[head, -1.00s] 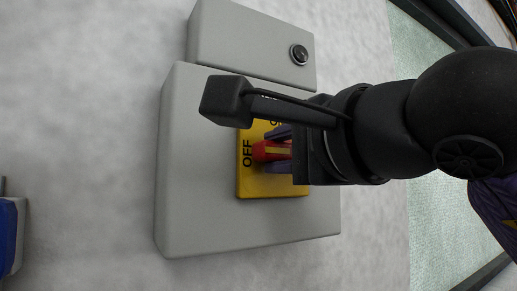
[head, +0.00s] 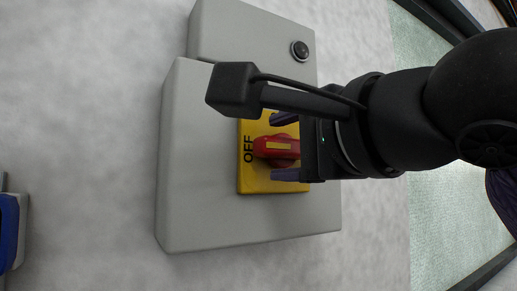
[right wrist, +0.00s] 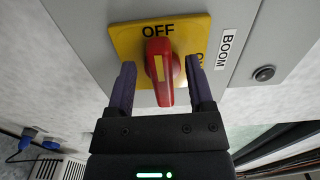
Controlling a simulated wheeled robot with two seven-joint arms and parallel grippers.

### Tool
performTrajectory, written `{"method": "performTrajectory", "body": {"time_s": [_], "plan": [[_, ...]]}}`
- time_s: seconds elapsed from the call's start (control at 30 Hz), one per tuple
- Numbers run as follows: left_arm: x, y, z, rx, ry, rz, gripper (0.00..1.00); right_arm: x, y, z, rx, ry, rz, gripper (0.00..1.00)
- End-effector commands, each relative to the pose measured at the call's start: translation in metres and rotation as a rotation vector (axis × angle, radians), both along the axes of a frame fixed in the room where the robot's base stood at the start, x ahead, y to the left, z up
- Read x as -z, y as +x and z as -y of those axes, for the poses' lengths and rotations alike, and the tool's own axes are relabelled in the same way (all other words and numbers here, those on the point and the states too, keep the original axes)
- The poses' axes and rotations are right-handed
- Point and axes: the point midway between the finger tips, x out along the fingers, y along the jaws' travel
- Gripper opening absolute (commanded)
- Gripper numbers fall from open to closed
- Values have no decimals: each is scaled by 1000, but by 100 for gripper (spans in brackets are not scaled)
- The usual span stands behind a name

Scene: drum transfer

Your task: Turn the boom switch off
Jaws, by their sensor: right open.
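The boom switch is a red rotary handle (head: 272,147) with a yellow stripe, on a yellow plate (head: 247,182) fixed to a grey box. In the right wrist view the handle (right wrist: 159,72) stands in line with the OFF mark, its striped end towards it. ON is partly hidden behind a finger. A BOOM label (right wrist: 226,49) is beside the plate. My right gripper (right wrist: 160,64) is open, with one purple finger on each side of the handle and gaps between them and it. My left gripper is not in view.
The grey box (head: 190,215) stands out from a pale wall. A smaller grey box (head: 245,35) with a round black button or lock (head: 299,51) adjoins it. A blue and grey fitting (head: 8,232) is at the left edge. The wall between is clear.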

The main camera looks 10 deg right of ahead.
Motion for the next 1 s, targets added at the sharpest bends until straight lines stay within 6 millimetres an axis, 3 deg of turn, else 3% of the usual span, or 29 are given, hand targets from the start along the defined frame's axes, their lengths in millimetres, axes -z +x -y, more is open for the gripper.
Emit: {"method": "performTrajectory", "body": {"time_s": [0.2,0.4,1.0], "plan": [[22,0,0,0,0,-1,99,3,-52,19,0,1,7,68],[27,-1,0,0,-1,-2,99,2,-81,29,0,-2,2,68],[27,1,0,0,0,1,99,1,-84,31,0,-1,1,68]]}}
